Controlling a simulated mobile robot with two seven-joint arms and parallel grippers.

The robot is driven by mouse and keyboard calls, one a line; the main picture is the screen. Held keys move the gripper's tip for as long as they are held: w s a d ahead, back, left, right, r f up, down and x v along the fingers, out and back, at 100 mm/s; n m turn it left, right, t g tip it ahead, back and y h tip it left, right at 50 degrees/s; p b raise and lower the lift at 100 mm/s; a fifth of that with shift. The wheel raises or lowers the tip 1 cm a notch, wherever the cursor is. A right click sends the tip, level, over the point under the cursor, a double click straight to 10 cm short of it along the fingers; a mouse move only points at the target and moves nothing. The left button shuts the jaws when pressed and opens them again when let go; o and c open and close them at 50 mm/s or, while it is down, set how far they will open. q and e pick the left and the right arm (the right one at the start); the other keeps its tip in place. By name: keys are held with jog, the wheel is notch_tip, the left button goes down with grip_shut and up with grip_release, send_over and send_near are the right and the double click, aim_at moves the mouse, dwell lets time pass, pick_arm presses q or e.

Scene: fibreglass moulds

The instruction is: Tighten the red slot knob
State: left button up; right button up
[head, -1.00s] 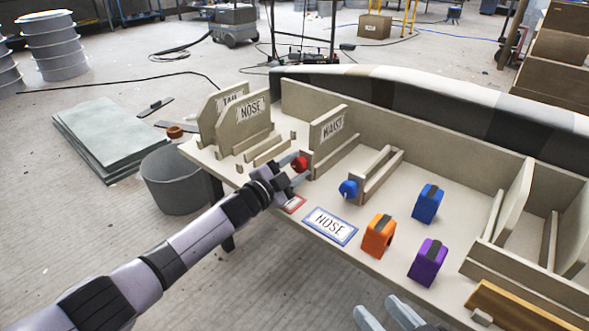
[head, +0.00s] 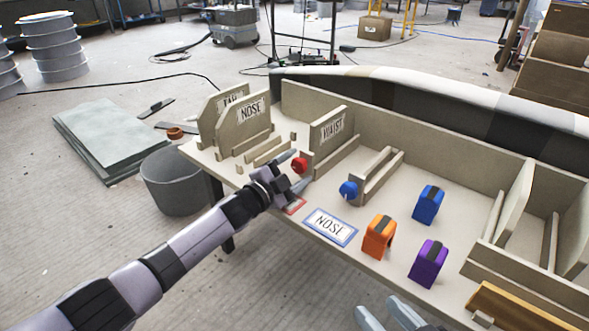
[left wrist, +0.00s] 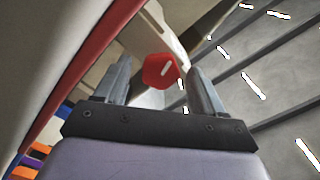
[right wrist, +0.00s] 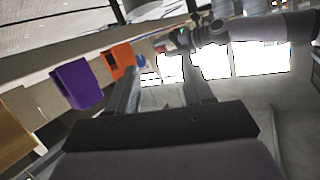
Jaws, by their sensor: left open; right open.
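The red slot knob (head: 299,165) sits on the near end of the slot that holds the WAIST board (head: 327,127). In the left wrist view the red knob (left wrist: 160,70) shows a pale bar mark on its face, tilted off upright. My left gripper (head: 296,170) is open in front of the knob. Its fingers (left wrist: 157,82) stand on either side of the knob, apart from it as far as I can tell. My right gripper (head: 385,318) is open and empty at the bottom of the head view, near the table's front edge.
A blue knob (head: 348,189) sits on the neighbouring empty slot (head: 380,172). Orange (head: 378,236), blue (head: 428,204) and purple (head: 428,263) clamp-like blocks stand to the right. NOSE board (head: 241,126) stands left.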

pick_arm(q)
jog(key=shift+s, duration=0.1)
pick_arm(e)
jog(key=shift+r, duration=0.1)
pick_arm(q)
jog(key=shift+s+a+p, duration=0.2)
jog(key=shift+p, duration=0.15)
jog(key=p+v, duration=0.3)
jog(key=v, duration=0.2)
jog(key=shift+a+r, duration=0.1)
jog(key=shift+s+a, duration=0.35)
jog(key=shift+s, duration=0.25)
pick_arm(e)
jog(key=shift+w+a+m+g+y, duration=0.15)
jog(key=shift+a+m+g+y, duration=0.15)
jog(key=shift+a+m+g, duration=0.35)
jog(key=shift+a, duration=0.25)
